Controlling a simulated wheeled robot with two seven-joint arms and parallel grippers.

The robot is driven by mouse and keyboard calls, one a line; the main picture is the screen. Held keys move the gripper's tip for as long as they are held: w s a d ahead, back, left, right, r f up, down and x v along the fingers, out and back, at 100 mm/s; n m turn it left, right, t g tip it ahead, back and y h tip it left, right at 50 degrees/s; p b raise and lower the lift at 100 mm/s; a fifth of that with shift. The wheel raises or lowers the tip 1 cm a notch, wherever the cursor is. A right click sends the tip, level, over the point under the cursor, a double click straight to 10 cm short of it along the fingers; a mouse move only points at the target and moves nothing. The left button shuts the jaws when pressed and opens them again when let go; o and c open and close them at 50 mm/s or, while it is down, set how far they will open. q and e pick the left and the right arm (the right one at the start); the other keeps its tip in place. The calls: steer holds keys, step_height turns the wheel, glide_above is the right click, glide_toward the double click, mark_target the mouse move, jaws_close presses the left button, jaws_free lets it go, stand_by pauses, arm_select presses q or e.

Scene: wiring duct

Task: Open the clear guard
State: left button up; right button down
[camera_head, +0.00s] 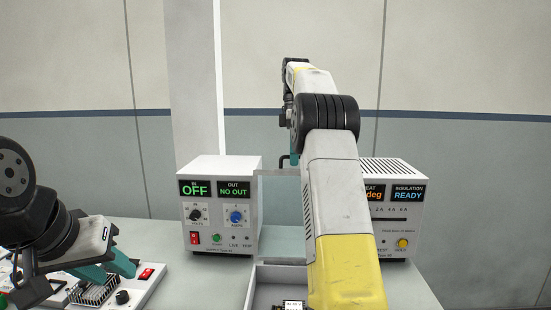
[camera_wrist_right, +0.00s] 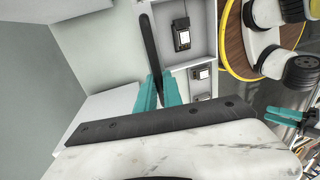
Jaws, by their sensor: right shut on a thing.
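The clear guard (camera_head: 278,215) is a see-through panel standing between the two instrument boxes in the head view, partly hidden by my right arm. A black bar handle (camera_head: 284,160) shows at its top edge, and the handle (camera_wrist_right: 150,45) also runs between the teal fingers in the wrist view. My right gripper (camera_wrist_right: 158,80) is shut on this handle; in the head view only a bit of its teal shows behind my arm. My left gripper (camera_head: 112,270) is low at the left, its teal fingers apart, over a small bench panel and away from the guard.
A white power supply (camera_head: 220,222) reading OFF stands left of the guard. An insulation tester (camera_head: 405,228) reading READY stands right, partly behind my arm. A white duct or tray (camera_head: 262,273) holds small dark modules (camera_wrist_right: 182,38).

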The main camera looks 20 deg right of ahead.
steer(key=shift+w+f, duration=0.15)
steer(key=shift+w, duration=0.05)
stand_by(0.3)
steer(key=c, duration=1.5)
jaws_free()
steer(key=shift+s, duration=0.1)
